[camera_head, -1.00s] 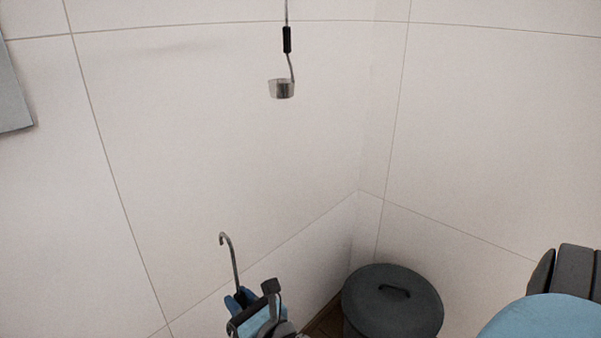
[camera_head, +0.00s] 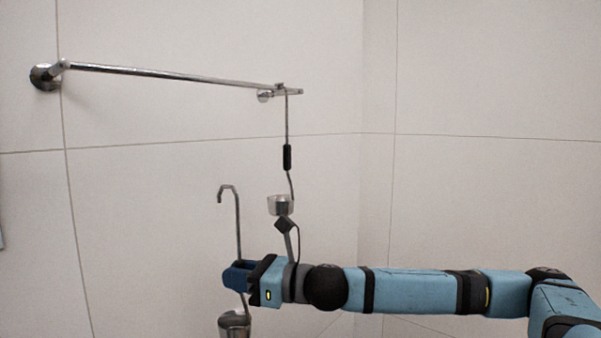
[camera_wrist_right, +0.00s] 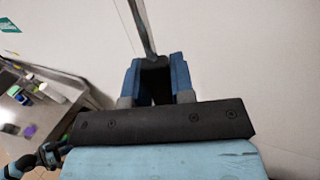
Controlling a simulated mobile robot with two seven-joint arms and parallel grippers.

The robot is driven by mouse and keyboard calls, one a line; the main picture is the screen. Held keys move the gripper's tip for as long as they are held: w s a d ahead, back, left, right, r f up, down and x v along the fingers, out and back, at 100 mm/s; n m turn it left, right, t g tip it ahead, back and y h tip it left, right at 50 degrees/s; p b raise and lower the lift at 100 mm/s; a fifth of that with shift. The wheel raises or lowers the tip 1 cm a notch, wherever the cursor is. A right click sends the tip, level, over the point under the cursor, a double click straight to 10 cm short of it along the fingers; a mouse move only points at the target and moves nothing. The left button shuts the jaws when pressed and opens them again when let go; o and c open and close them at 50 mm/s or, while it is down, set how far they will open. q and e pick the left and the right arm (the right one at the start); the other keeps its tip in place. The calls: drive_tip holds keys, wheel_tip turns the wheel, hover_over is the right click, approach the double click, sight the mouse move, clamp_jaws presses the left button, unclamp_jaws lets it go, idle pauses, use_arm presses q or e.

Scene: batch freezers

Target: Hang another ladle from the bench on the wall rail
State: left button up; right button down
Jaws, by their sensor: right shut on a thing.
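My right gripper (camera_head: 238,276) is shut on a steel ladle (camera_head: 238,222). The ladle is upright, its open hook at the top and its cup just below the gripper. In the right wrist view the ladle's shaft (camera_wrist_right: 142,28) rises from between the blue fingers (camera_wrist_right: 154,80). The wall rail (camera_head: 170,75) is a chrome bar above the gripper. The held ladle's hook is below the rail and apart from it. Another ladle (camera_head: 287,158) with a black grip hangs near the rail's right end.
The rail's left and middle stretch is bare. The hanging ladle's cup (camera_head: 280,205) is close to the right of the held ladle, just above my wrist. The right wrist view shows a bench (camera_wrist_right: 40,115) with small items at left.

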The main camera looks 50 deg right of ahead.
drive_tip(key=s+d+r, duration=0.2)
drive_tip(key=s+r, duration=0.3)
drive_tip(key=r, duration=0.7)
drive_tip(key=s+d+r, duration=0.3)
drive_tip(key=s+r, duration=0.3)
drive_tip(key=r, duration=0.5)
drive_tip(key=w+a+f+h+p, duration=0.1)
drive_tip(key=w+f+p, duration=0.1)
drive_tip(key=w, duration=1.4)
drive_tip(key=shift+w+f+m+t, duration=0.25)
drive_tip(key=shift+f+m+t, duration=0.05)
drive_tip(key=shift+f+m, duration=0.15)
idle(0.6)
